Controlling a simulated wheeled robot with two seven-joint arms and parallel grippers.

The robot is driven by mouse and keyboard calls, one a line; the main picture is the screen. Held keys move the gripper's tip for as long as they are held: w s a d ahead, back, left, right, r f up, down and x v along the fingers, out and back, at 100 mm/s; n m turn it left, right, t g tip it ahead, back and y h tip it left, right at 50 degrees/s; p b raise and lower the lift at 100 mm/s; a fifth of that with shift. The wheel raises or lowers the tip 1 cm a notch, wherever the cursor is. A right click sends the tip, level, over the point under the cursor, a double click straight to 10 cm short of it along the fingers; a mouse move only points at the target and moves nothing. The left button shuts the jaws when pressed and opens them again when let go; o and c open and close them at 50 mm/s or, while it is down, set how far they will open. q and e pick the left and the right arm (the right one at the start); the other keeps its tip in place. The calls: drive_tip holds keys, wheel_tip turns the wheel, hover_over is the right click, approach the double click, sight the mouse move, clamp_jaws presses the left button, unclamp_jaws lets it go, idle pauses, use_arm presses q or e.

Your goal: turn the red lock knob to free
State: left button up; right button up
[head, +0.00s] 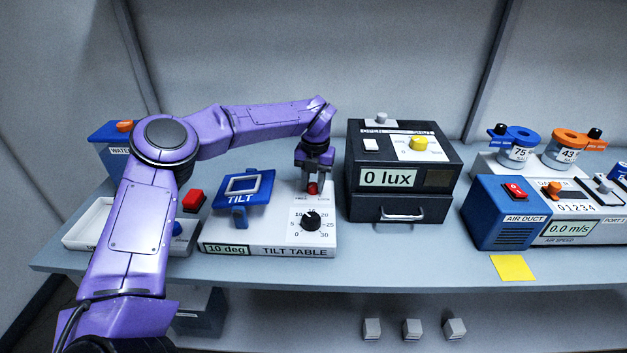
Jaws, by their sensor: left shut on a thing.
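The red lock knob (312,189) is on the top of the white tilt table box (270,228), toward its back right. My left gripper (313,183) points down over it and is shut on the knob. The fingers hide part of the knob and of the small labels beside it, so I cannot read which position it is in. A black dial (311,220) with a degree scale is just in front. The blue tilt platform (243,188) is to the left, and the display (226,249) reads 10 deg. My right gripper is not in view.
A black light box (402,170) reading 0 lux stands close on the right. A red block-like button (193,200) and a white tray (90,225) are on the left. The blue air duct unit (505,212) and a yellow note (513,268) are farther right.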

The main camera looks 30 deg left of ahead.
sight(315, 185)
use_arm(q)
drive_tip(key=shift+r, duration=0.15)
drive_tip(key=o, duration=1.1)
drive_tip(key=shift+c, duration=0.2)
wheel_tip(315, 185, up, 10)
drive_tip(key=b, duration=0.1)
drive_tip(key=shift+w+d+r, duration=0.15)
drive_tip(key=shift+r, duration=0.05)
